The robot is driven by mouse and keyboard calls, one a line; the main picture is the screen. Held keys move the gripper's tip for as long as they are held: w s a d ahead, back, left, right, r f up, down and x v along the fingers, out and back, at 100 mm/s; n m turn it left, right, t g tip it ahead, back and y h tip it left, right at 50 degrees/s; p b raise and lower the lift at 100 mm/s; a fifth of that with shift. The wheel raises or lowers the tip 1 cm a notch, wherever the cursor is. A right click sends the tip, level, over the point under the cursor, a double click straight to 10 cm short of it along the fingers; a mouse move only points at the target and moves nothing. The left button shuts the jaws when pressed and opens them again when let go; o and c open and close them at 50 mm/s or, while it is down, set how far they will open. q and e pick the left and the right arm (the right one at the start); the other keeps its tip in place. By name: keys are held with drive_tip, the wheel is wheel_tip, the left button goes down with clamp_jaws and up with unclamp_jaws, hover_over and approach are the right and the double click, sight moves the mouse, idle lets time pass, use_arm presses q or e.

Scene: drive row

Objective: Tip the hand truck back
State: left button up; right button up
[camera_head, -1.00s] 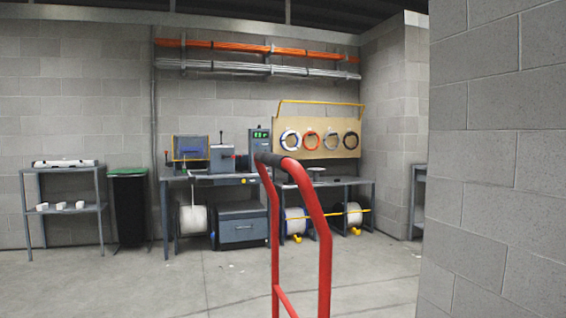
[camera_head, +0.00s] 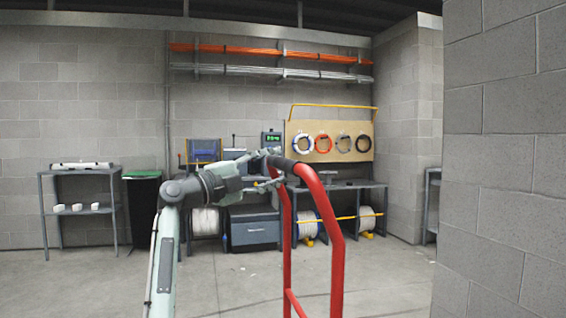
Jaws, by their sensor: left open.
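The red hand truck (camera_head: 337,262) stands close in front of me, a little right of centre. Its two red uprights curve at the top to a dark handle grip (camera_head: 281,163). The lower part of the truck is below the picture. My left gripper (camera_head: 277,167) reaches in from the left at the height of the handle. Its fingers are open at the left end of the grip; I cannot tell whether they touch it. My right gripper is not in view.
A block wall (camera_head: 505,170) stands close on the right. At the back are a workbench (camera_head: 370,184), a shelf rack (camera_head: 83,172) and a green-lidded bin (camera_head: 143,205).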

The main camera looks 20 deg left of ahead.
sight(278, 166)
use_arm(q)
drive_tip(key=shift+x, duration=1.65)
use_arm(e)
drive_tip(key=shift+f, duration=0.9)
use_arm(q)
drive_tip(key=shift+c, duration=0.4)
clamp_jaws()
